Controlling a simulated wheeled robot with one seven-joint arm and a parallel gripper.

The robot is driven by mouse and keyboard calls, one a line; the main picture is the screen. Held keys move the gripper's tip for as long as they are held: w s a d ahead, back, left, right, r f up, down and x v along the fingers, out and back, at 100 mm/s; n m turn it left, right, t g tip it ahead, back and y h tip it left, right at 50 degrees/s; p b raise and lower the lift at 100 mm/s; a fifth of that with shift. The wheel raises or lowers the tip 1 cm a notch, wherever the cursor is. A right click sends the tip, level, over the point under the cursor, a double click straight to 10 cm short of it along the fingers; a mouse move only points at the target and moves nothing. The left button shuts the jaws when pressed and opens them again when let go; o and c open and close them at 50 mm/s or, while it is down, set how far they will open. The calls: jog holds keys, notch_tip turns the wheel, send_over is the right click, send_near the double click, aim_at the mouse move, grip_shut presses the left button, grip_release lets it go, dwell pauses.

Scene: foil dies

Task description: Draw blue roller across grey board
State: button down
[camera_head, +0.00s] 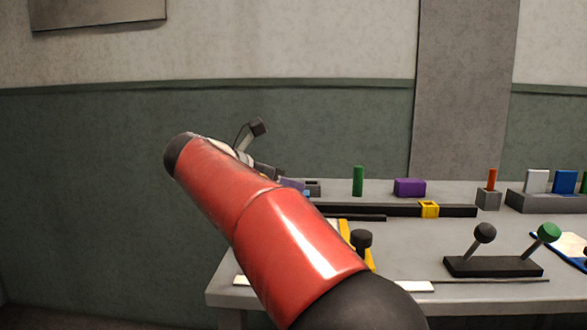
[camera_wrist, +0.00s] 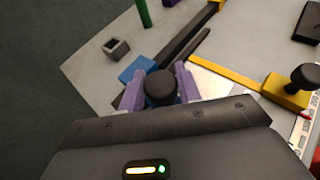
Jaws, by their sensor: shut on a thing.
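My gripper (camera_wrist: 160,80) has purple fingers closed on a dark round knob. The blue roller (camera_wrist: 137,69) shows as a blue block-like part beside the fingertips, and the knob seems to belong to it. Its lower part is hidden by the fingers and my wrist. A pale grey board (camera_wrist: 209,84) lies just right of the fingers, along a yellow bar. Whether the roller touches the board I cannot tell. In the head view my red arm covers most of the board, and a pale strip of it (camera_head: 415,287) shows near the table's front edge.
A yellow block with a black knob (camera_head: 361,240) stands beside my arm. A black rail with a yellow slider (camera_head: 429,209) runs behind. A green peg (camera_head: 358,181), a purple block (camera_head: 409,187) and a two-lever base (camera_head: 493,267) stand on the grey table (camera_head: 400,262).

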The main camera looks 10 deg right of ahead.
jog(key=shift+w+a, duration=0.1)
jog(key=shift+a, duration=0.35)
jog(key=c, duration=1)
grip_release()
jog(key=p+v, duration=0.1)
jog(key=v, duration=0.6)
jog(key=shift+s+a, duration=0.2)
jog(key=shift+a, duration=0.05)
jog(key=shift+r, duration=0.15)
